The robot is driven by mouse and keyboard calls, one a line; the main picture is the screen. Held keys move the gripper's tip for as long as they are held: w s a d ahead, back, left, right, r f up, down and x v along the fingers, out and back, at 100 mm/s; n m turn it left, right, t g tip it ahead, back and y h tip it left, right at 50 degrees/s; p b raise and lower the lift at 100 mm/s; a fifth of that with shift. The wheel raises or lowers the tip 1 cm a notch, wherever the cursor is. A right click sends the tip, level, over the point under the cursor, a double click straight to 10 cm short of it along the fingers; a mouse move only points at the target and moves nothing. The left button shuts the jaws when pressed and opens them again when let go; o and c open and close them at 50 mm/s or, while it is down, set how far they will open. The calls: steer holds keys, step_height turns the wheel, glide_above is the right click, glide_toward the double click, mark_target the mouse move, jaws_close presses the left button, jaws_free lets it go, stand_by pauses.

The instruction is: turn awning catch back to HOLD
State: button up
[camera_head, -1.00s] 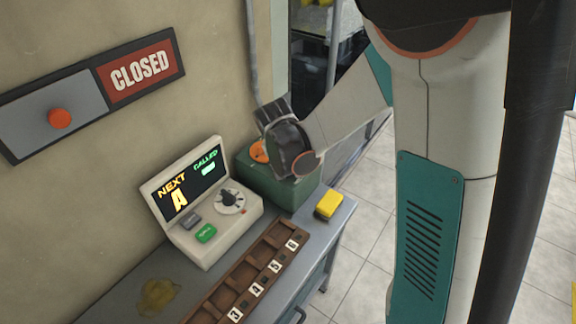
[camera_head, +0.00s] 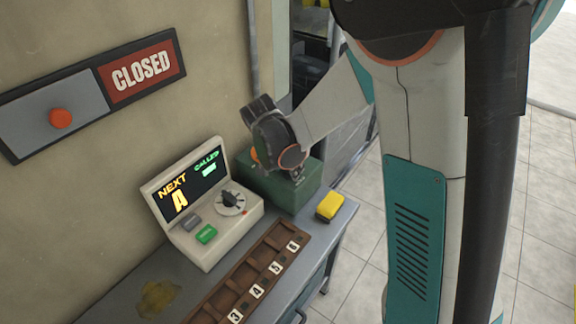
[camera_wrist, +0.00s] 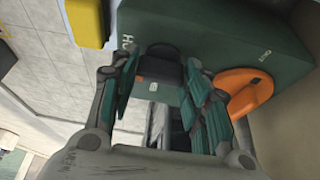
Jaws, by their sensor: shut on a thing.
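The awning catch is on a green box (camera_head: 312,188) at the far end of the counter. In the wrist view the box (camera_wrist: 215,28) has a partly hidden label starting "HO" on the left and "OUT" on the right. An orange part (camera_wrist: 246,90) sits beside the right finger, under "OUT". A black piece (camera_wrist: 162,58), the catch's lever as far as I can tell, lies between the fingers near the "HO" label. My gripper (camera_wrist: 165,92) is shut on it, with the fingers still apart around it. In the head view my gripper (camera_head: 282,150) hides most of the catch.
A yellow block (camera_head: 330,206) lies close to the box; it also shows in the wrist view (camera_wrist: 87,22). A number display unit (camera_head: 205,205) and a wooden tray (camera_head: 228,300) with numbered tags stand nearer. A closed sign (camera_head: 142,72) hangs on the wall.

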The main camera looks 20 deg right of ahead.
steer(key=o, duration=1.1)
steer(key=shift+c, duration=0.2)
steer(key=v, duration=1.2)
steer(key=s+d+r+n+t+y, duration=0.2)
steer(key=s+n, duration=0.3)
steer(key=s, duration=0.5)
steer(key=s+d+r+n+t+y, duration=0.1)
steer(key=s+d+r+n+t, duration=0.1)
steer(key=s+n, duration=0.4)
steer(key=s+r, duration=0.1)
steer(key=s, duration=0.3)
steer(key=shift+d+t+y, duration=0.3)
steer(key=shift+d+y, duration=0.05)
steer(key=shift+y, duration=0.05)
